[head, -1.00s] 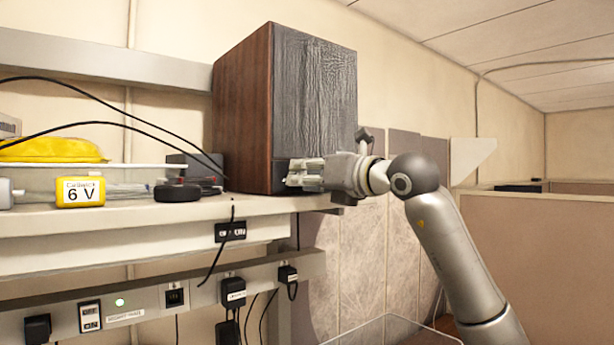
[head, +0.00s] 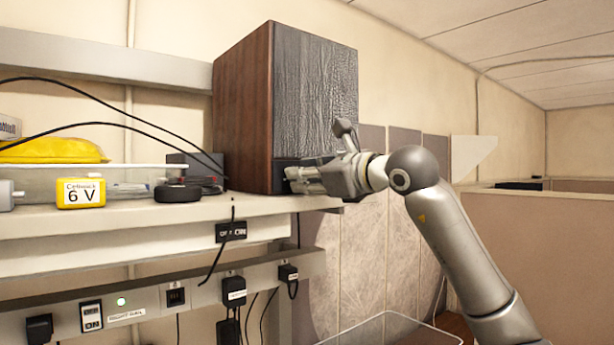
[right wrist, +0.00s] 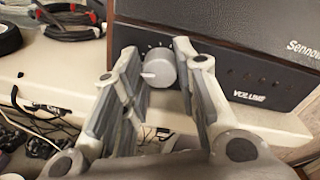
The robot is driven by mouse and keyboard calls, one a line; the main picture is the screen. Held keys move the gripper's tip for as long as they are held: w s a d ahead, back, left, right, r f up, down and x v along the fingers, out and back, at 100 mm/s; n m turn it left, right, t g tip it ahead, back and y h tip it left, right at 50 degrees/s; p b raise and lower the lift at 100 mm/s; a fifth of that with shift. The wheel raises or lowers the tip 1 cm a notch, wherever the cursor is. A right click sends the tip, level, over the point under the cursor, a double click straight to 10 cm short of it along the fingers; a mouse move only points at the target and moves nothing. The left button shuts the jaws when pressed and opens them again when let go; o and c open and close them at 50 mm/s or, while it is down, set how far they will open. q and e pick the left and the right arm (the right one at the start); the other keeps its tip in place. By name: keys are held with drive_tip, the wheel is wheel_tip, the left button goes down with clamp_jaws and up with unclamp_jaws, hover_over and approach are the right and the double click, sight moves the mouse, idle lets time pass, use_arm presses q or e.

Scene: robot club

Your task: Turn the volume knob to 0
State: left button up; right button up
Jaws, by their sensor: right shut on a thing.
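The volume knob (right wrist: 160,68) is a round grey knob low on the front of a dark speaker (head: 315,100) with wood sides. A white pointer mark shows on the knob's left side in the right wrist view, and the word VOLUME is printed to its right. My right gripper (head: 297,179) is at the lower front of the speaker, shut on the knob with one finger on each side. Its fingers also show in the right wrist view (right wrist: 158,60). In the head view the gripper hides the knob. My left gripper is out of view.
The speaker stands on a cream shelf (head: 100,216). A yellow 6 V battery (head: 80,194), a black round object (head: 177,193) and a clear bin are left of it. Below, a power rail (head: 150,301) carries plugs and cables. Open space lies to the right.

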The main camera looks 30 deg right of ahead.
drive_tip(key=shift+n, duration=0.3)
drive_tip(key=o, duration=1)
drive_tip(key=shift+o, duration=0.2)
drive_tip(key=shift+s, duration=0.1)
drive_tip(key=s+d, duration=0.1)
drive_tip(key=s, duration=1)
drive_tip(key=shift+s+d+r, duration=0.2)
drive_tip(key=shift+s+r, duration=0.05)
drive_tip(key=shift+s, duration=0.15)
